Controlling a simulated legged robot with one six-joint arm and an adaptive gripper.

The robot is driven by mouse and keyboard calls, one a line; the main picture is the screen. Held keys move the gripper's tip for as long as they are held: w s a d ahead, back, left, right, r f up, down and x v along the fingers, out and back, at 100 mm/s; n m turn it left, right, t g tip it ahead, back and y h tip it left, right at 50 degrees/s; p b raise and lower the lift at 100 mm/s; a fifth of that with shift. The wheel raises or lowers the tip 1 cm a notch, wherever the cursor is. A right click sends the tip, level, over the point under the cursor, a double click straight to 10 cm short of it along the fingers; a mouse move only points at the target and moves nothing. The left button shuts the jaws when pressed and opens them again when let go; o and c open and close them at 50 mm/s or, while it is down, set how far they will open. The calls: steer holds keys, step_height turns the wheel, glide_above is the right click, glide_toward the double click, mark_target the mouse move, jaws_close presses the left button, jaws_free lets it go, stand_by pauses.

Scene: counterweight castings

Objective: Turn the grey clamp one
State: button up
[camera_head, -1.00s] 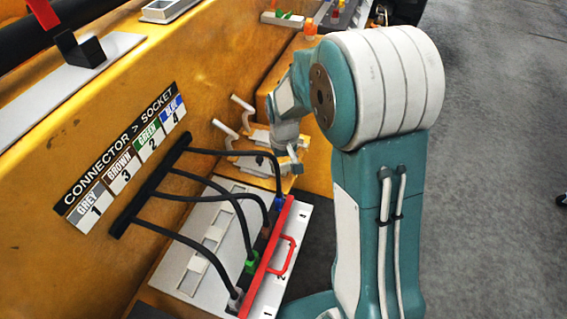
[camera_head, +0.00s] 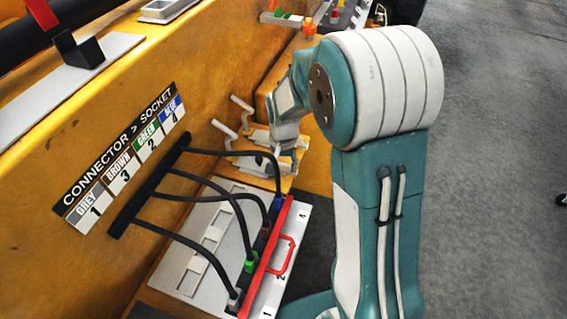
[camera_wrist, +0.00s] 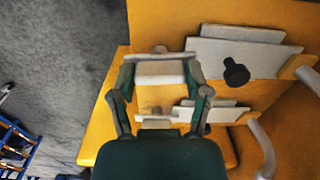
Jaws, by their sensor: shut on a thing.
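Two grey clamps sit on the yellow bench, each a pale plate with a bent lever. In the head view the farther lever (camera_head: 241,104) and nearer lever (camera_head: 224,129) stick up at the left.
A socket panel (camera_head: 200,215) with a red handle (camera_head: 282,256) and several plugged black cables stands close below the clamps. A connector label board (camera_head: 124,158) is on the yellow wall. Grey floor (camera_head: 500,200) is open at the right.

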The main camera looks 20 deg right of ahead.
mark_target(282, 164)
steer(key=shift+s+f, duration=0.1)
steer(key=shift+s, duration=0.05)
steer(key=o, duration=1.2)
steer(key=shift+c, duration=0.2)
steer(key=shift+a, duration=0.1)
steer(key=shift+r, duration=0.2)
steer(key=shift+r, duration=0.35)
step_height(282, 164, up, 11)
steer(key=shift+w, duration=0.2)
